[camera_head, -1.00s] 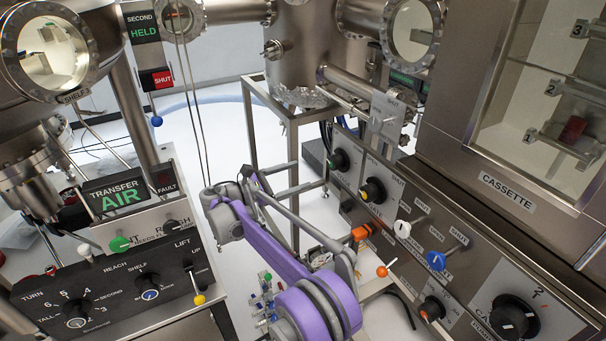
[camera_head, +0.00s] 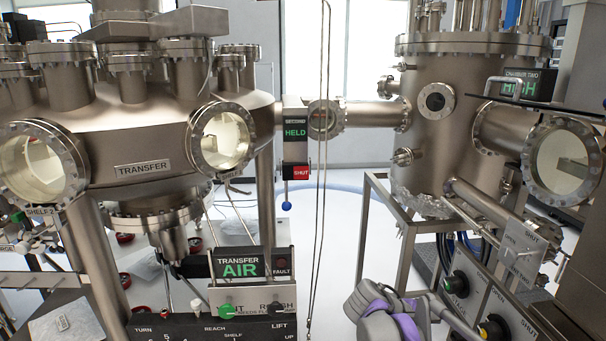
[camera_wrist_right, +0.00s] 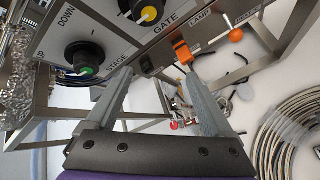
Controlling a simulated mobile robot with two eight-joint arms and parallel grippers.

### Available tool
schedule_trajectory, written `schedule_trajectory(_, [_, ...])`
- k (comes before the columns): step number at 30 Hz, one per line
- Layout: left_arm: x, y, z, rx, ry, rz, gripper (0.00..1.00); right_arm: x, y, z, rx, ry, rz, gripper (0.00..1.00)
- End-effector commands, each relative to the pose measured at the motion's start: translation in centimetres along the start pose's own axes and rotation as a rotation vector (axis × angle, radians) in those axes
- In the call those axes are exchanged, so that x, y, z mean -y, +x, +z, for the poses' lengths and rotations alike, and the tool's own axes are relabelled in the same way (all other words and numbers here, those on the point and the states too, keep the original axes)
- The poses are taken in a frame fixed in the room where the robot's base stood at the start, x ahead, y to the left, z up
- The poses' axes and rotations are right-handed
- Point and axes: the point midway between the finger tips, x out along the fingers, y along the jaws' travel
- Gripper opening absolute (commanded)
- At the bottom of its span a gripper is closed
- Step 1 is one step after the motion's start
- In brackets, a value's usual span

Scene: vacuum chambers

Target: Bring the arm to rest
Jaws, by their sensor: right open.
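My right gripper (camera_wrist_right: 157,88) is in the right wrist view. Its two grey fingers are spread wide apart with nothing between them. Beyond the fingertips are an orange part (camera_wrist_right: 183,54) on the control panel and some loose items on the floor. In the head view, part of my purple and grey right arm (camera_head: 395,312) shows at the bottom, left of the right-hand panel. Its gripper cannot be made out there. My left gripper is in neither view.
A panel with a green-marked knob (camera_wrist_right: 84,58) and a yellow-marked knob (camera_wrist_right: 148,12) is close to the right gripper. A metal frame (camera_head: 405,235) stands behind my arm. The transfer chamber (camera_head: 140,130) fills the left. A coiled hose (camera_wrist_right: 290,140) lies at right.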

Motion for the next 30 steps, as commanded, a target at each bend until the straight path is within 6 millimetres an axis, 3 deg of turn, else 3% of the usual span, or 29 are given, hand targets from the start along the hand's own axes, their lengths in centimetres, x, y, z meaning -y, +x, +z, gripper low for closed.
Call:
schedule_trajectory(3, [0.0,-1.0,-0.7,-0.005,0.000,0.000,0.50,4.4,-1.3,2.4,-0.144,0.167,-0.094,0.86])
schedule_trajectory(9, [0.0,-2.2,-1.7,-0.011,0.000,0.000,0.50,12.4,-3.8,4.4,-0.363,0.480,-0.281,0.86])
schedule_trajectory(15, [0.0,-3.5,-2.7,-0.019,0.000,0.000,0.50,20.0,-6.5,5.0,-0.540,0.807,-0.493,0.86])
schedule_trajectory(18, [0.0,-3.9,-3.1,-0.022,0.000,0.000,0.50,22.9,-7.6,5.0,-0.601,0.940,-0.586,0.86])
schedule_trajectory(24, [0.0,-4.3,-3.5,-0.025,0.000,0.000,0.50,25.7,-8.5,4.6,-0.660,1.089,-0.694,0.86])
schedule_trajectory(30, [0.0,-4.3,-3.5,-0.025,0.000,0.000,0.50,26.0,-8.6,4.5,-0.666,1.109,-0.709,0.86])
